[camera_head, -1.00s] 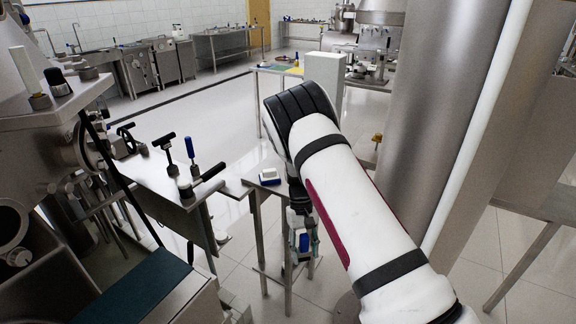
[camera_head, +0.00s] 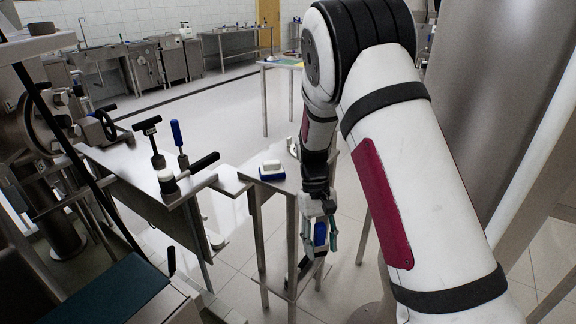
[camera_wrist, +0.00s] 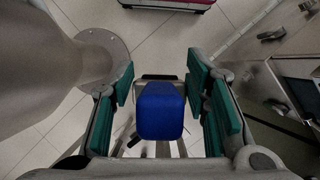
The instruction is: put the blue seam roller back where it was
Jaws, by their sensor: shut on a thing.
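The blue seam roller (camera_head: 320,235) is held in my gripper (camera_head: 321,224), low beside the small metal side table in the head view. In the wrist view its blue handle end (camera_wrist: 161,110) points at the camera. The green finger pads of my gripper (camera_wrist: 162,112) stand on either side of it. The roller's far end is mostly hidden behind the handle, with only some metal edge showing.
A small metal table (camera_head: 237,187) stands left of my gripper with a white-and-blue block (camera_head: 271,170) on it. Farther left, a black T-handled tool (camera_head: 152,140) and a blue-handled tool (camera_head: 178,135) stand upright. A steel column (camera_head: 490,120) rises at the right.

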